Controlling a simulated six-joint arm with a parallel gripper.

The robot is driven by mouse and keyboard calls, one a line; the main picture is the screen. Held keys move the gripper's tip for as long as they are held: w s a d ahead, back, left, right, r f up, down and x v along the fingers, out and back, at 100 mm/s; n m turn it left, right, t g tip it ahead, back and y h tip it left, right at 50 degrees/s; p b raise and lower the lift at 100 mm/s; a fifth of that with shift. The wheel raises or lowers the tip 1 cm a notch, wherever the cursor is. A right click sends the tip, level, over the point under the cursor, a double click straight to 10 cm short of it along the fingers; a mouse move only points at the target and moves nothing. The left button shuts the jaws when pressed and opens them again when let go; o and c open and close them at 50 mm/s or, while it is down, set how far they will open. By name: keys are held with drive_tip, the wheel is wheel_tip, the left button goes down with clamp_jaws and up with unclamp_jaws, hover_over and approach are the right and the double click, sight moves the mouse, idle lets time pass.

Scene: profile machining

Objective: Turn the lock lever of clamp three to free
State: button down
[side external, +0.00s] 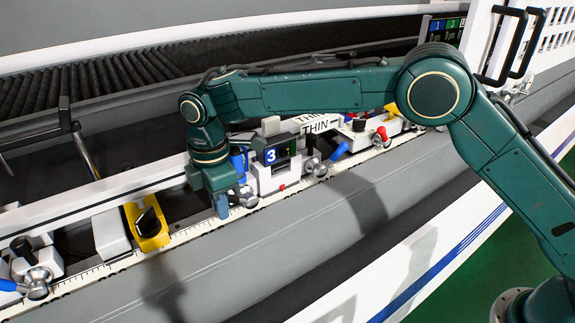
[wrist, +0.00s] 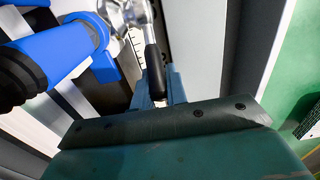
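Clamp three (side external: 270,158) is the white unit with a dark panel and a blue "3" in the side external view. A silver hub (side external: 248,197) shows low on its left side. My gripper (side external: 222,207) points down just left of that hub, and the arm covers part of the clamp. In the wrist view, the lock lever (wrist: 153,62) has a black grip running down from a silver hub (wrist: 125,12). The two teal fingers of my gripper (wrist: 158,88) stand close on either side of the black grip, and it fills most of the gap between them.
A blue cylinder (wrist: 55,58) with a black end lies left of the lever in the wrist view. A yellow block with a black knob (side external: 148,223) stands left of my gripper. Other clamp parts (side external: 335,150) stand to the right. The grey front rail (side external: 260,245) is clear.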

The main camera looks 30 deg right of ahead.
drive_tip(key=shift+d+r, duration=0.1)
drive_tip(key=shift+w+d+r+y, duration=0.15)
drive_tip(key=shift+r+y, duration=0.1)
drive_tip(key=shift+y, duration=0.25)
drive_tip(key=shift+r+y, duration=0.15)
drive_tip(key=shift+y, duration=0.15)
drive_tip(key=c, duration=1.4)
unclamp_jaws()
drive_tip(key=shift+d+r, duration=0.2)
drive_tip(key=shift+r, duration=1.05)
drive_tip(key=shift+d+r, duration=0.15)
drive_tip(key=shift+r, duration=1.1)
drive_tip(key=shift+d+r, duration=0.2)
drive_tip(key=shift+r, duration=1.05)
